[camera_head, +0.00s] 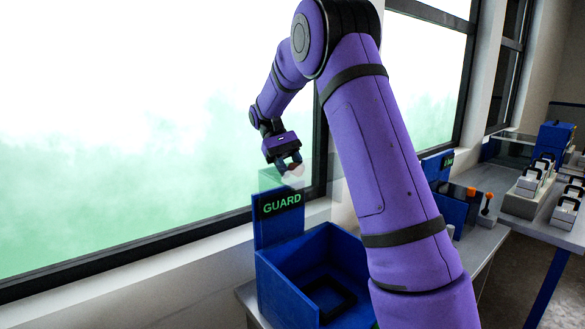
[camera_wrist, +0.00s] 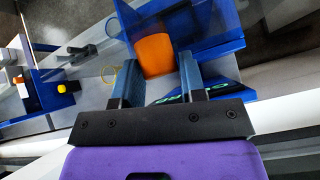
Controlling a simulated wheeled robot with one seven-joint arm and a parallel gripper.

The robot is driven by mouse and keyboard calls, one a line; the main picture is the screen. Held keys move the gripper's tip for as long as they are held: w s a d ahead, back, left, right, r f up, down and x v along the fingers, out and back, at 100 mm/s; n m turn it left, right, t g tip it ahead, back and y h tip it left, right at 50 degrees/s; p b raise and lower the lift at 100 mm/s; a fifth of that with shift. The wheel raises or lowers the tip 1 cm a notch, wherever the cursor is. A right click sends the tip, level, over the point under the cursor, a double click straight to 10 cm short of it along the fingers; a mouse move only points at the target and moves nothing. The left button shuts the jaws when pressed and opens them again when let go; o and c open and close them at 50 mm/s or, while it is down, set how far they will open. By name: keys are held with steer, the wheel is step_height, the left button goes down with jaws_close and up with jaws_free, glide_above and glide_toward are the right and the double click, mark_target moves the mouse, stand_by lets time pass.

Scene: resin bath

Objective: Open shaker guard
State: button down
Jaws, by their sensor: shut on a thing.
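The shaker is a blue open-topped box (camera_head: 285,290) with a dark tray inside and an upright blue panel reading GUARD (camera_head: 281,204) in green. A clear, see-through guard panel (camera_head: 322,178) stands raised above the box, at the back; its edges are faint. My gripper (camera_head: 290,166) is at the guard's upper part, above the sign. In the wrist view, the two fingers (camera_wrist: 158,70) are closed around an orange knob (camera_wrist: 155,52), the guard's handle. The blue box wall (camera_wrist: 205,42) shows beyond the knob. My arm covers the box's right side in the head view.
A window (camera_head: 130,130) and its sill (camera_head: 150,280) run along the left, close behind the shaker. To the right, a bench holds another blue station (camera_head: 452,210) with orange knobs, and racks with black handles (camera_head: 530,180) stand farther off.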

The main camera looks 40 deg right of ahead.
mark_target(320, 180)
steer(key=shift+a+f, duration=0.3)
steer(key=c, duration=0.8)
jaws_free()
steer(key=shift+w+a, duration=0.1)
steer(key=shift+r, duration=0.1)
steer(key=shift+r, duration=0.1)
steer(key=s+a+r, duration=0.1)
steer(key=s, duration=0.4)
steer(key=s+a+r, duration=0.1)
steer(key=s+r, duration=0.1)
steer(key=s, duration=0.3)
steer(key=s+a+r, duration=0.1)
steer(key=s+a, duration=0.1)
steer(key=s, duration=0.3)
steer(key=shift+s+r, duration=0.25)
steer(key=shift+r, duration=0.15)
